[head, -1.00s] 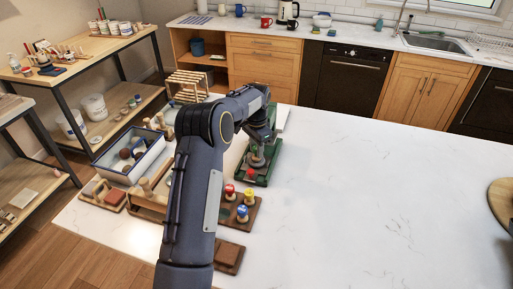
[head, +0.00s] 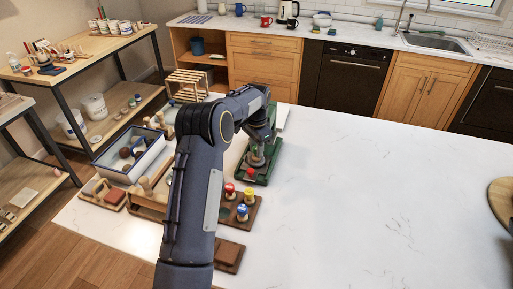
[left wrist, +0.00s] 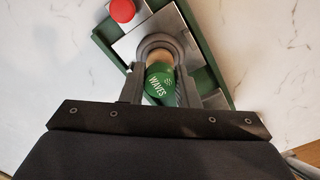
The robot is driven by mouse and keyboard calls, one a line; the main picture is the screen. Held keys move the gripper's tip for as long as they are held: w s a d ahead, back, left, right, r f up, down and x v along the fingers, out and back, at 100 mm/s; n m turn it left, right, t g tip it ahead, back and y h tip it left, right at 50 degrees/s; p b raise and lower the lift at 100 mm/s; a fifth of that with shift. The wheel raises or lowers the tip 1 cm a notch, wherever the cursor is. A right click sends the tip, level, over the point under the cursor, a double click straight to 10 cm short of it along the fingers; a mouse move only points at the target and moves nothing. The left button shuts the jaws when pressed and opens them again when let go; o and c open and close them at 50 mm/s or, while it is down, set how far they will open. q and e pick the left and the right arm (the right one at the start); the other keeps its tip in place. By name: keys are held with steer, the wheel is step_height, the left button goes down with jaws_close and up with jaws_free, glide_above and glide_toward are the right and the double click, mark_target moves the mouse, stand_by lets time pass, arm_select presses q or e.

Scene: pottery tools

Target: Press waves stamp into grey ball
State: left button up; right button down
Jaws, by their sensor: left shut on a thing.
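My left gripper (left wrist: 160,82) is shut on the waves stamp (left wrist: 159,84), whose green handle reads WAVES. It holds the stamp over the green tray (left wrist: 205,50), which has grey plates. A rounded grey shape surrounds the stamp's far end in the left wrist view; I cannot tell whether it is the grey ball or part of something else. In the head view my left gripper (head: 257,158) is low over the green tray (head: 268,172), and the arm hides much around it. The stamp's pressing face is hidden. My right gripper is not in view.
A red knob (left wrist: 122,10) stands on the tray's edge. A wooden rack (head: 246,222) with red, blue and yellow knobs is in front. A blue-rimmed crate (head: 120,174) with balls is at left.

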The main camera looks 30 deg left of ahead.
arm_select(q)
steer(key=shift+r+p, duration=0.3)
steer(key=shift+r, duration=2.55)
